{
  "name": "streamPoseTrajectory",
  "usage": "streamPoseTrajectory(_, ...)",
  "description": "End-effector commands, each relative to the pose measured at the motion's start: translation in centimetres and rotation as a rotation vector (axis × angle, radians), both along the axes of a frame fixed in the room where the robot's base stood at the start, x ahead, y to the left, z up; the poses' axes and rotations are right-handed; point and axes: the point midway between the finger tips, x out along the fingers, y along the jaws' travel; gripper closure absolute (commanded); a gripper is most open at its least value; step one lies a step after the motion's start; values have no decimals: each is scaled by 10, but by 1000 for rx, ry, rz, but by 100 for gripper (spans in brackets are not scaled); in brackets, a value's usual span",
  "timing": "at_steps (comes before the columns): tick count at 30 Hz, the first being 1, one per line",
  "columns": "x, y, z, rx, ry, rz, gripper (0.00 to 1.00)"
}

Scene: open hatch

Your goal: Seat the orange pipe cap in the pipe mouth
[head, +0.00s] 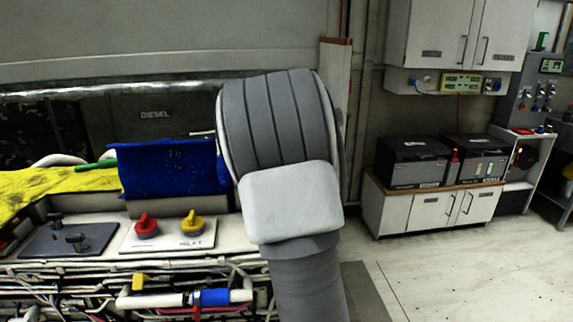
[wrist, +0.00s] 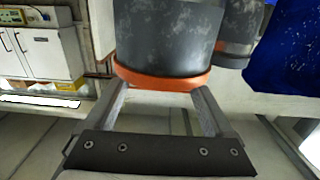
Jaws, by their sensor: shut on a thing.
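In the wrist view my gripper (wrist: 159,88) is shut on the orange pipe cap (wrist: 165,81), with one finger at each side of it. The cap shows as a curved orange band at the lower end of a wide dark grey, scuffed cylinder (wrist: 165,38). I cannot tell whether this cylinder is the pipe, or whether the cap is in a mouth or only lined up with it. In the head view my own grey arm fills the middle and hides my gripper, the cap and any pipe mouth behind it.
A second dark cylinder (wrist: 238,28) stands close on the right, beside a blue cloth (wrist: 285,50). In the head view, a panel with red (head: 147,226) and yellow (head: 193,223) knobs and cables lies left of my arm. Cabinets (head: 430,208) stand right; floor (head: 450,270) there is clear.

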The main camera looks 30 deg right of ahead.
Motion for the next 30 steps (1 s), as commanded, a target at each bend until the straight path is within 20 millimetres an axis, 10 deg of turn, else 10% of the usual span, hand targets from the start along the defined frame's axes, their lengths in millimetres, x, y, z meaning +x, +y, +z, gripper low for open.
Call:
streamPoseTrajectory(8, 0, 0, -2, 0, -1, 0, 68)
streamPoseTrajectory(9, 0, 0, -1, 0, 0, 0, 5)
streamPoseTrajectory(10, 0, 0, -1, 0, 0, 0, 0)
streamPoseTrajectory(30, -14, 7, -2, 1, 0, 0, 0)
